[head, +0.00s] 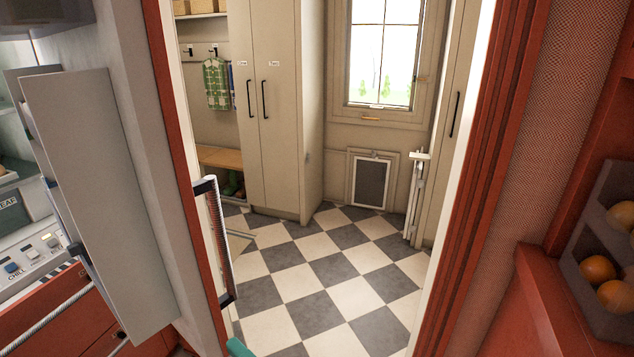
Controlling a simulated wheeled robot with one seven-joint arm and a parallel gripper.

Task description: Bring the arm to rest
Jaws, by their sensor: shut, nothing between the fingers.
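My gripper is not in view, and I cannot make out my arm in the head view. A small teal piece (238,347) shows at the bottom edge, cut off by the frame; I cannot tell what it belongs to. No canister can be made out.
A doorway with red trim (478,180) opens onto a checkered floor (318,285). A dark-and-white handle (215,240) juts out at its left side. A pale upright panel (100,200) stands close on the left. A rack of orange fruit (597,268) is at right. The tiled floor is mostly clear.

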